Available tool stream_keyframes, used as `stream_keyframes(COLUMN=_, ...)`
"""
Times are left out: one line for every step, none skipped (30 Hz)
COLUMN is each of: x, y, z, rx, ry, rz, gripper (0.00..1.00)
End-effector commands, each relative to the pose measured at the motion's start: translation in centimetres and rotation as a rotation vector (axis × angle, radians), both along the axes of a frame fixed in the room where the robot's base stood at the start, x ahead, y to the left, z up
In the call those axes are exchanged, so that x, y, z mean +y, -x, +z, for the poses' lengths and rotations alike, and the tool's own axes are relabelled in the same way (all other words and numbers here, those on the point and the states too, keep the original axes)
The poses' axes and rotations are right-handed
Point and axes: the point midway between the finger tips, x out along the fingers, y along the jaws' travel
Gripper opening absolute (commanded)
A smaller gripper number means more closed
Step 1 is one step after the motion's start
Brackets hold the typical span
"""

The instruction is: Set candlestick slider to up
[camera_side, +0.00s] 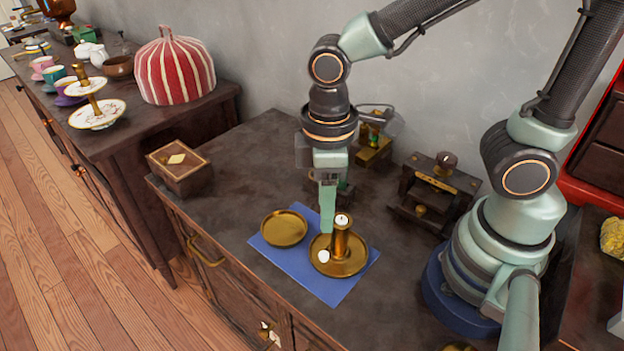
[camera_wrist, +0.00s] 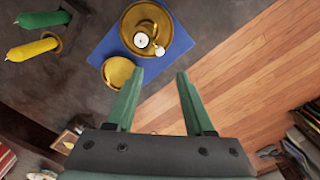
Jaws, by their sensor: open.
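A brass candlestick (camera_side: 341,245) with a round dish base and a short white candle (camera_side: 342,220) stands on a blue cloth (camera_side: 325,290). A small white knob (camera_side: 323,256) shows low at its side. In the wrist view the candlestick (camera_wrist: 150,14) is at the top centre, with the white knob (camera_wrist: 160,51) beside the candle. My gripper (camera_side: 328,228) points down close to the candlestick's upper left in the side view. In the wrist view my gripper (camera_wrist: 160,71) is open with nothing between its fingers. I cannot tell whether a finger touches the candlestick.
A shallow brass dish (camera_side: 284,229) lies on the cloth left of the candlestick. A wooden box (camera_side: 180,166) sits at the cabinet's left edge, and a dark wooden device (camera_side: 432,190) stands at right. Green (camera_wrist: 38,19) and yellow (camera_wrist: 32,49) candles show in the wrist view.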

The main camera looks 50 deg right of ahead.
Motion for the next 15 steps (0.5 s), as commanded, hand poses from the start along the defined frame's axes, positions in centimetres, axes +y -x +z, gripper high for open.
stream_keyframes(x=-0.1, y=0.1, z=-0.8, rx=0.005, ry=0.003, rz=-0.002, gripper=0.53)
stream_keyframes(x=-0.1, y=0.1, z=-1.3, rx=0.007, ry=0.003, rz=-0.002, gripper=0.53)
stream_keyframes(x=-0.1, y=0.1, z=-2.0, rx=0.007, ry=0.003, rz=-0.002, gripper=0.53)
stream_keyframes(x=-0.1, y=0.1, z=-2.5, rx=0.007, ry=0.003, rz=-0.003, gripper=0.53)
stream_keyframes(x=-0.1, y=0.1, z=-3.1, rx=0.007, ry=0.004, rz=-0.003, gripper=0.53)
stream_keyframes(x=-0.2, y=0.2, z=-3.8, rx=0.007, ry=0.003, rz=-0.003, gripper=0.53)
stream_keyframes(x=-0.2, y=0.2, z=-4.3, rx=0.007, ry=0.004, rz=-0.003, gripper=0.53)
stream_keyframes(x=-0.1, y=0.1, z=-4.8, rx=0.006, ry=0.003, rz=-0.004, gripper=0.53)
stream_keyframes(x=-0.1, y=0.1, z=-5.4, rx=0.005, ry=0.003, rz=-0.004, gripper=0.53)
stream_keyframes(x=-0.2, y=0.1, z=-5.9, rx=0.006, ry=0.003, rz=-0.004, gripper=0.53)
stream_keyframes(x=-0.2, y=0.1, z=-6.4, rx=0.006, ry=0.003, rz=-0.004, gripper=0.53)
stream_keyframes(x=-0.1, y=0.1, z=-6.9, rx=0.004, ry=0.003, rz=-0.004, gripper=0.53)
stream_keyframes(x=-0.1, y=0.1, z=-7.3, rx=0.004, ry=0.003, rz=-0.004, gripper=0.53)
stream_keyframes(x=-0.1, y=0.1, z=-7.7, rx=0.004, ry=0.003, rz=-0.004, gripper=0.53)
stream_keyframes(x=-0.1, y=0.1, z=-8.2, rx=0.004, ry=0.003, rz=-0.004, gripper=0.53)
